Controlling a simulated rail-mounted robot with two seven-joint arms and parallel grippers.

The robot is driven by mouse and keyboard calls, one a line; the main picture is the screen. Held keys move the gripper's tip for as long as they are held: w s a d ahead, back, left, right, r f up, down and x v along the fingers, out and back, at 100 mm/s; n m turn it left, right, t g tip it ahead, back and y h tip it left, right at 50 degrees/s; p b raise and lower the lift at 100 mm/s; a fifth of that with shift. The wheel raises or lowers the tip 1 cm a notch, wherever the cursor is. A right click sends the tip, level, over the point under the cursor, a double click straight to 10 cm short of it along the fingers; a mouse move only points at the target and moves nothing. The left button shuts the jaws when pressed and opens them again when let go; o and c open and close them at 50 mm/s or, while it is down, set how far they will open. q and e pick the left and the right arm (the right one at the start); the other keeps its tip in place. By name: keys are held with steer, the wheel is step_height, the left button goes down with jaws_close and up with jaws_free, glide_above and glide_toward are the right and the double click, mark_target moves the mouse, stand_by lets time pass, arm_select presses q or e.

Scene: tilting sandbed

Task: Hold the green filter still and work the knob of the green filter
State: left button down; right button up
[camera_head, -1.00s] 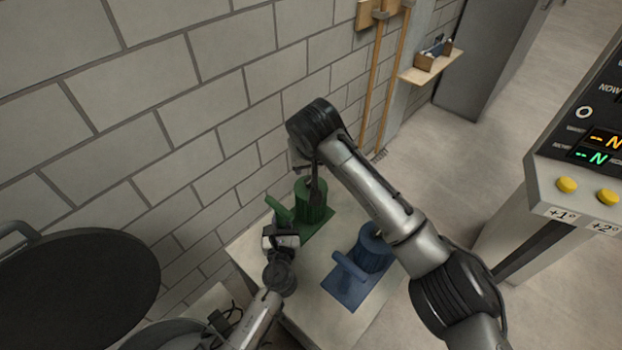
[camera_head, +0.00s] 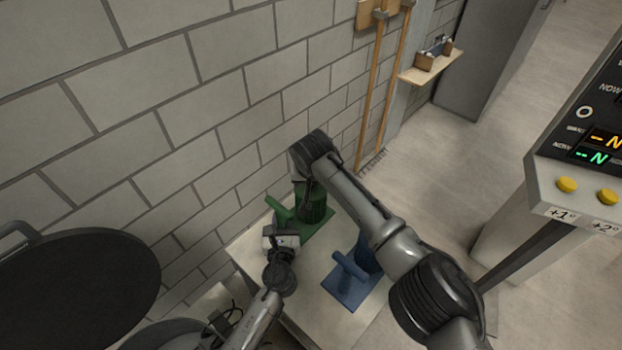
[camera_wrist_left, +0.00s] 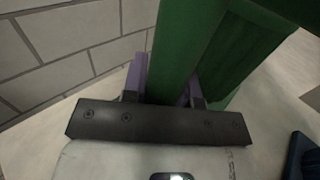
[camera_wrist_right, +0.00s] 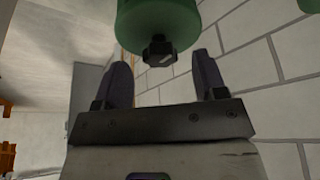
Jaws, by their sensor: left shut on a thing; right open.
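The green filter (camera_head: 313,207) stands on a pale bench near the wall, partly hidden by my right arm in the head view. Its slanted green handle (camera_head: 277,208) sticks up at its left. My left gripper (camera_wrist_left: 165,82) is shut on this handle, which runs between its fingers in the left wrist view. The filter's dark knob (camera_wrist_right: 158,50) shows on the end of the green body (camera_wrist_right: 155,18) in the right wrist view. My right gripper (camera_wrist_right: 164,72) is open, its fingers to either side of the knob in that picture and apart from it.
A blue filter (camera_head: 350,280) stands on the same bench (camera_head: 305,283), to the right and nearer, partly behind my right arm. A block wall (camera_head: 220,110) rises close behind the green filter. A control panel with yellow buttons (camera_head: 567,185) is at the right.

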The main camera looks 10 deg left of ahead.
steer(key=shift+x, duration=0.75)
steer(key=shift+c, duration=0.4)
steer(key=c, duration=0.8)
steer(key=shift+c, duration=0.3)
steer(key=n+y, duration=0.1)
steer(key=n, duration=0.2)
steer(key=n+y, duration=0.1)
steer(key=n, duration=0.1)
steer(key=shift+w+d+n+g, duration=0.1)
steer(key=shift+n+g, duration=0.3)
steer(key=n+g, duration=0.1)
steer(key=n, duration=0.2)
steer(key=n+g+y, duration=0.1)
steer(key=n, duration=0.1)
steer(key=shift+w+d+r+n, duration=0.1)
steer(key=shift+w+n, duration=0.1)
steer(key=shift+n, duration=0.2)
